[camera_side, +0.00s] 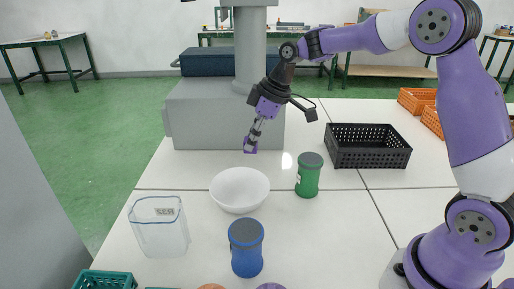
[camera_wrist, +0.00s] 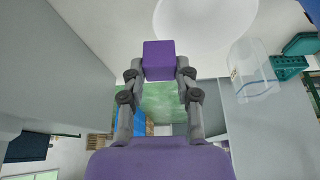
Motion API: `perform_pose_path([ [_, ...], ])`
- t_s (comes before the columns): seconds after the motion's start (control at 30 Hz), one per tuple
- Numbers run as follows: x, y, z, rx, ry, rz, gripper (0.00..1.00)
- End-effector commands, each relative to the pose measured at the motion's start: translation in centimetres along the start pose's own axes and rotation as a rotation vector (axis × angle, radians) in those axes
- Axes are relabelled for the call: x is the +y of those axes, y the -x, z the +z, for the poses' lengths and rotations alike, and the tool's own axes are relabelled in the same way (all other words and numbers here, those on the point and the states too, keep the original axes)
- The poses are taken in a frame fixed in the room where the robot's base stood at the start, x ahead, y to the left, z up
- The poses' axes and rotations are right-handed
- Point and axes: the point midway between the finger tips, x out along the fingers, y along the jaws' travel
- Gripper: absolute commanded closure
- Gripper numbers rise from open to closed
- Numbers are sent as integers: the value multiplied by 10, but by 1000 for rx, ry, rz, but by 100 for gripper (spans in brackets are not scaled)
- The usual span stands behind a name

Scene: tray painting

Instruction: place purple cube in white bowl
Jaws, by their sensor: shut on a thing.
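The purple cube (camera_side: 250,146) is at the tip of my gripper (camera_side: 254,138), which is shut on it and holds it in the air, tilted. In the wrist view the purple cube (camera_wrist: 158,60) sits between the two fingertips of my gripper (camera_wrist: 159,72). The white bowl (camera_side: 239,190) stands on the white table, below the cube in the side view. It looks empty. The white bowl (camera_wrist: 205,20) also shows in the wrist view, just beyond the cube and partly cut off by the top edge.
A green canister (camera_side: 309,175) stands right of the bowl, and a blue canister (camera_side: 246,248) in front of it. A clear container (camera_side: 159,226) is at the left. A black crate (camera_side: 367,146) stands at the back right. A grey pedestal (camera_side: 225,115) rises behind my gripper.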

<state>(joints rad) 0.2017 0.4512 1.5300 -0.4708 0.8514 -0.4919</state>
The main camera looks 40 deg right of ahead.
Motion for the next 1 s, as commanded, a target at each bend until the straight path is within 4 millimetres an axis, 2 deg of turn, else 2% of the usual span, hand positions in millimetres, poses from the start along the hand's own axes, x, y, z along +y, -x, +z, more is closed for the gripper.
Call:
perform_pose_path([
  [0.3, -53, 23, -29, 2, 78, -30, 92],
  [0.4, -59, 22, -30, 0, 82, -35, 92],
  [0.57, -59, 8, -24, -2, 80, -38, 92],
  [1.0, -58, -48, 0, -3, 80, -37, 92],
])
